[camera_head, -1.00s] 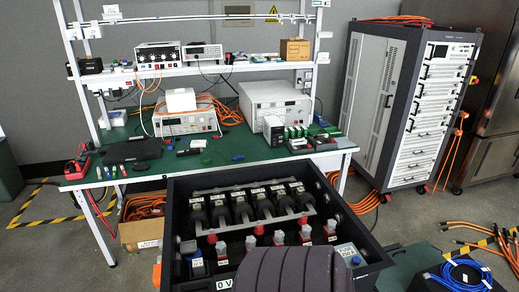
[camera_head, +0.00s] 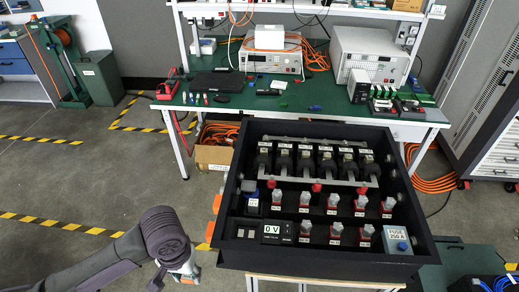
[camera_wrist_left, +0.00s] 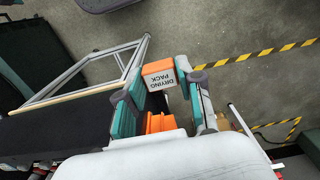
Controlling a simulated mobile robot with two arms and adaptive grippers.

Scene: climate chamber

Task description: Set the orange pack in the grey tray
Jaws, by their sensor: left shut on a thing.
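The orange pack (camera_wrist_left: 158,76), with a white label reading "DRYING PACK", is between the fingers of my left gripper (camera_wrist_left: 163,88) in the left wrist view. The gripper is shut on it. In the head view my left gripper (camera_head: 184,270) hangs at the lower left, left of the black open-topped box and over the floor; only a little orange shows there. My right gripper is not in view.
The black box (camera_head: 228,258) with fuses and red-capped parts fills the lower right, with orange pieces (camera_head: 217,202) along its left side. Behind it stands a green bench (camera_head: 300,98) with instruments. Open floor (camera_head: 90,180) with yellow-black tape lies left.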

